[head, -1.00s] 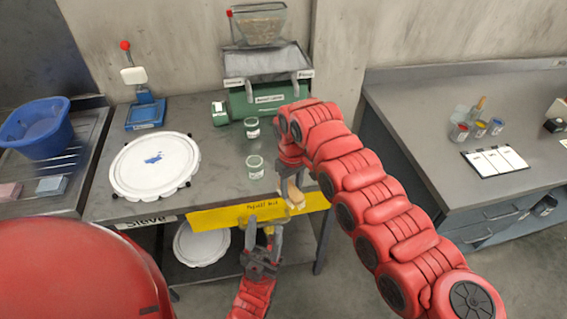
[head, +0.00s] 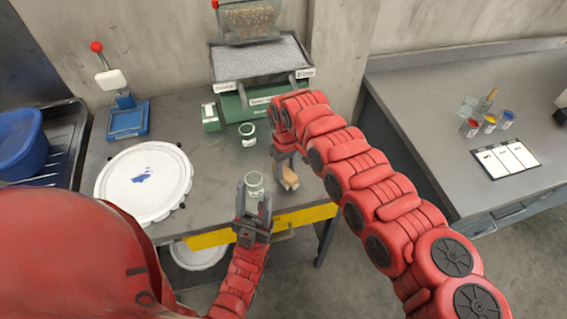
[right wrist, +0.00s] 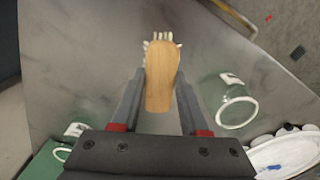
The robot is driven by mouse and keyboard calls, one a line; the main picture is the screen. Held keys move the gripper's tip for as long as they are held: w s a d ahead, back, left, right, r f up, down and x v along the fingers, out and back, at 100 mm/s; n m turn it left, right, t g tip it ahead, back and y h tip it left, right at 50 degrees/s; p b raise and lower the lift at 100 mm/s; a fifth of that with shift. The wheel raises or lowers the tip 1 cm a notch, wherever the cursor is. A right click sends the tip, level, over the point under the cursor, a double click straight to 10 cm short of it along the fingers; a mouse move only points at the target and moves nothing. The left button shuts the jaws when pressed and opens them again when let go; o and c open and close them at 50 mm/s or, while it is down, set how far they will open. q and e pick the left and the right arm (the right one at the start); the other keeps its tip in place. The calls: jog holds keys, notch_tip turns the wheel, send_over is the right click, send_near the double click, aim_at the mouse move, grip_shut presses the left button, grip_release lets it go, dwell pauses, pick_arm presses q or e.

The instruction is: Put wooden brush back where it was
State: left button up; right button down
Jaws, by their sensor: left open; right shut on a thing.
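The wooden brush (head: 290,178) is in my right gripper (head: 286,160), over the table near its front edge. In the right wrist view, its pale wooden handle (right wrist: 162,82) lies between the two fingers of my right gripper (right wrist: 161,85), with light bristles at the far end. Whether the brush touches the table is unclear. My left gripper (head: 253,198) is open at the table's front edge, fingers pointing up. A small labelled jar (head: 254,183) shows between its fingers; I cannot tell whether they are around it or in front of it.
A second jar (head: 247,134) stands farther back, before a green machine (head: 264,98). A white lid (head: 145,180) with a blue smear lies left. A yellow strip (head: 208,238) runs along the table front. A side bench (head: 420,130) holds paint cups (head: 489,124) and a card (head: 506,158).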

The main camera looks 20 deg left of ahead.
jog(key=shift+w+a+f, duration=0.1)
jog(key=shift+f, duration=0.55)
jog(key=shift+r, duration=0.1)
jog(key=c, duration=0.7)
grip_release()
jog(key=shift+o, duration=1.4)
